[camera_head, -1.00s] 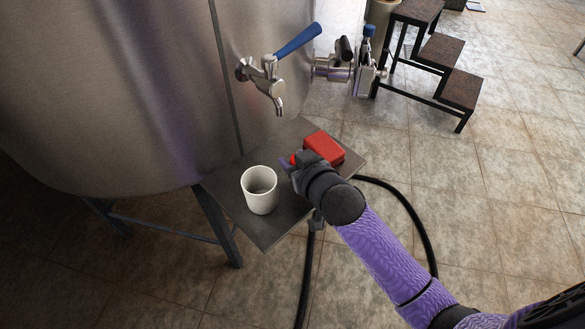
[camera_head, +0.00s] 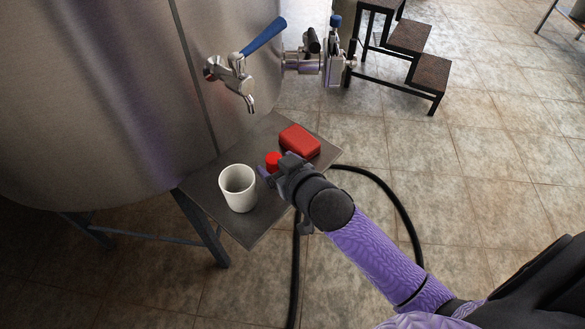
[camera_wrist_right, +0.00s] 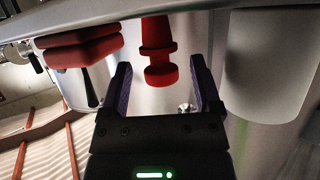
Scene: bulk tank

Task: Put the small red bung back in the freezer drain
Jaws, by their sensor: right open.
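The small red bung (camera_head: 273,161) stands on the grey shelf (camera_head: 258,228) in front of the steel tank, between a white cup and a red box. My right gripper (camera_head: 268,172) is at the bung, reaching in from the right. In the right wrist view, the red bung (camera_wrist_right: 158,50) shows its flanged, stepped body between the two purple-lined fingers of my open right gripper (camera_wrist_right: 160,68). Clear gaps show on both sides, so the fingers are not closed on it. The freezer drain is not seen in either view. My left gripper is not in view.
The white cup (camera_head: 238,188) stands close left of the bung. The red box (camera_head: 299,141) lies just behind it. A tap with a blue lever (camera_head: 236,75) juts from the tank (camera_head: 110,90) above the shelf. A black hose (camera_head: 400,215) loops on the floor; steps (camera_head: 408,40) stand behind.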

